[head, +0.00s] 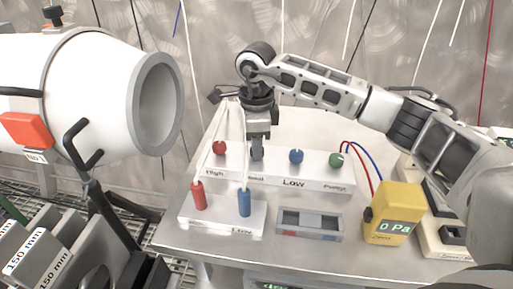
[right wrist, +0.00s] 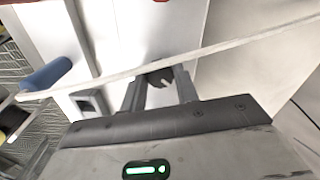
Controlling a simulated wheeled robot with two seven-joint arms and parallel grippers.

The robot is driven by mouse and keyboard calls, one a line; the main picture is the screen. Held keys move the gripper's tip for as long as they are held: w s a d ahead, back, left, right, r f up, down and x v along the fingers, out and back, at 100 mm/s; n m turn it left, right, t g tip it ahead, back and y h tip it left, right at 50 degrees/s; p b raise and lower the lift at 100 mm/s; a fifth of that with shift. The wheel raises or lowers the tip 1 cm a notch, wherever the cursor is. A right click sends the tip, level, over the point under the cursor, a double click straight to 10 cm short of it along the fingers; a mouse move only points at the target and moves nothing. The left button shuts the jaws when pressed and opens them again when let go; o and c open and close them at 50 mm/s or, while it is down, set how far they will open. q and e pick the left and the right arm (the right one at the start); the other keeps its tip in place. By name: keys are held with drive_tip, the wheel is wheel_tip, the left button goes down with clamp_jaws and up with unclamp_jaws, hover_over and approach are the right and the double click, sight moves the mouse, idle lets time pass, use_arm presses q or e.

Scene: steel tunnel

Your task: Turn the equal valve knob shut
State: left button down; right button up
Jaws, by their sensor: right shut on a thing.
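The white valve block (head: 318,180) stands on the bench with a row of knobs. The red High knob (head: 219,148) is at the left, then the blue Low knob (head: 296,156) and a green knob (head: 336,160) at the right. My right gripper (head: 257,152) points down between the red and blue knobs, over a partly covered label. In the right wrist view its fingers are shut on a dark, notched knob (right wrist: 161,77), the equal valve knob. The gripper hides most of this knob in the head view. My left gripper is not in view.
In front stand a red fitting (head: 199,195) and a blue fitting (head: 244,202) with pale hoses rising past my right gripper. A grey tray (head: 310,224) and a yellow gauge (head: 392,213) reading 0 Pa are at the right. A large white pipe (head: 105,85) fills the left.

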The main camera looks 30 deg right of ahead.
drive_tip(key=n+b, duration=0.1)
drive_tip(key=n, duration=0.2)
drive_tip(key=n+b, duration=0.1)
drive_tip(key=n, duration=0.2)
drive_tip(key=shift+n+b, duration=0.4)
drive_tip(key=shift+n, duration=0.5)
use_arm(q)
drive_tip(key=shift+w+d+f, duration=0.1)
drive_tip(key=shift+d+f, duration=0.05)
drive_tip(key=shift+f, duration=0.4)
use_arm(e)
drive_tip(key=shift+r+n, duration=0.1)
drive_tip(key=shift+n, duration=0.2)
drive_tip(key=o, duration=1)
drive_tip(key=shift+c, duration=0.2)
